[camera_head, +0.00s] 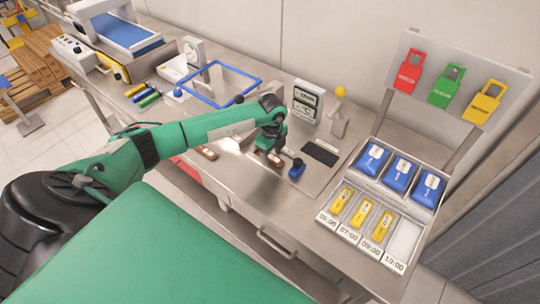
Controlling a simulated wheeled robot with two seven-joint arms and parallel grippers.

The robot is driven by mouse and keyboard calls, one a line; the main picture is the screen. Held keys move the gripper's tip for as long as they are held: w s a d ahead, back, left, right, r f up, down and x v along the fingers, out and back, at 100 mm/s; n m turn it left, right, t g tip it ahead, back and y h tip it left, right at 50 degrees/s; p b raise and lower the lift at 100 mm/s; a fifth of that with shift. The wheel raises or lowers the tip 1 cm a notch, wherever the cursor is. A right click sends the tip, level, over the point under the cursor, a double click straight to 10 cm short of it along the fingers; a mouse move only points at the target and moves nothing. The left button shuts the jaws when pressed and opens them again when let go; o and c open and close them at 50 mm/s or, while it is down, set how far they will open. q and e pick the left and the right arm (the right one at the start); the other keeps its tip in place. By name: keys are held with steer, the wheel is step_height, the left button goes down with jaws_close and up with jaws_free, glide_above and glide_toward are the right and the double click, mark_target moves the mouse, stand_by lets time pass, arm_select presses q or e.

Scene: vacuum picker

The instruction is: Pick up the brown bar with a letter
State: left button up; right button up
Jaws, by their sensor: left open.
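A brown bar with a pale label (208,152) lies on the steel bench, left of my left gripper. A second small brownish piece (275,160) shows right at the gripper's tip; I cannot tell whether it touches the fingers. The letter on either is too small to read. My left gripper (270,150) points down, close above the bench top, open. My arm comes in from the left and the wrist hides part of the bench behind it. My right gripper is not in view.
A small blue object (297,169) and a black pad (320,152) lie just right of the gripper. A blue frame (222,101) and a display (306,102) stand behind. A rack with blue packs (399,175) and yellow pieces (361,214) is at right. The bench front is clear.

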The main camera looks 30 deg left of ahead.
arm_select(q)
steer(key=c, duration=1.1)
steer(key=shift+r, duration=0.1)
steer(key=shift+c, duration=0.2)
